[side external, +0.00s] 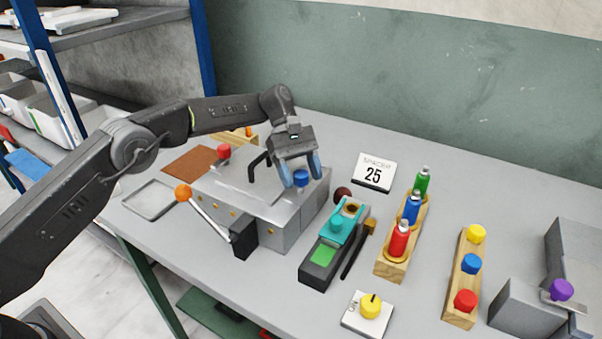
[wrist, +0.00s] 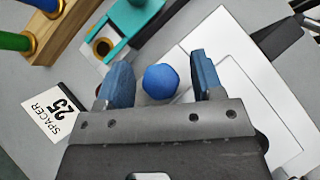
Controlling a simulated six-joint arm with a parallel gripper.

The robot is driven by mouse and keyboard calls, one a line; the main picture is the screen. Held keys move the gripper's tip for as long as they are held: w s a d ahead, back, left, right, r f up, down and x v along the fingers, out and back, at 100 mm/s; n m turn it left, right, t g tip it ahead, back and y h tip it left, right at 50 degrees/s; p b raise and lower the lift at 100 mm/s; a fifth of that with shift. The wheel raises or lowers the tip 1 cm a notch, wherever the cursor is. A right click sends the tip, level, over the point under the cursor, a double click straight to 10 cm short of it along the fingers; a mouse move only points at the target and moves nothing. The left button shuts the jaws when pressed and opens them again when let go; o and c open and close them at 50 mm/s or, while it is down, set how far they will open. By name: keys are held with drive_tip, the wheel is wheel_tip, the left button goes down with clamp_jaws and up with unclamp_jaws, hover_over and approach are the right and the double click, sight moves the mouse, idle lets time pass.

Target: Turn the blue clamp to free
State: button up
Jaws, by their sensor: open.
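The blue clamp (side external: 302,177) has a round blue knob and stands at the right end of the grey press block (side external: 285,235). My gripper (side external: 301,178) is over this end of the block, with its blue fingertips pointing down around the knob. In the wrist view the blue knob (wrist: 160,82) lies between the two open fingers (wrist: 158,85), with a gap on each side. I cannot tell from the frames whether the fingers are fully down at knob height. The clamp's arm below the knob is hidden.
A red knob (side external: 224,152) stands at the block's other end. An orange-tipped lever (side external: 184,192) sticks out in front. A teal tool (side external: 342,225) and a card reading SPACER 25 (side external: 373,172) lie to the right, before a rack of coloured bottles (side external: 389,266).

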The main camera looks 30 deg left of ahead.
sight(301, 173)
drive_tip(key=shift+r, duration=0.6)
wheel_tip(301, 173, up, 3)
drive_tip(key=shift+f, duration=0.1)
drive_tip(key=s+a+r, duration=0.2)
drive_tip(key=a+r, duration=0.5)
drive_tip(key=a, duration=0.4)
drive_tip(key=shift+a, duration=0.25)
drive_tip(key=shift+s, duration=0.1)
